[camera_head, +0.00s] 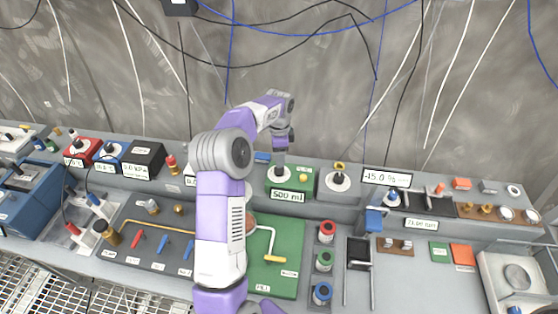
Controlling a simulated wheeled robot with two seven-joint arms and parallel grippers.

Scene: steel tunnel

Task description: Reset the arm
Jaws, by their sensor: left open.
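My left arm (218,220), purple and white with grey joints, rises from the bottom middle of the head view, bends at a large grey elbow joint, and stretches away to the right. Its wrist points down over the back shelf of the bench. My left gripper (282,158) is small and dark, at the end of that wrist, above the green box labelled 500 ml (289,196). It is open; its fingertips are hard to make out, and I cannot tell whether they touch anything there. My right gripper is not in view.
The grey bench (340,215) is crowded. A green board (285,245) with a yellow handle lies right of my arm, and a dark panel (120,255) with coloured levers lies left. A blue box (40,200) stands far left. Cables hang before the back wall.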

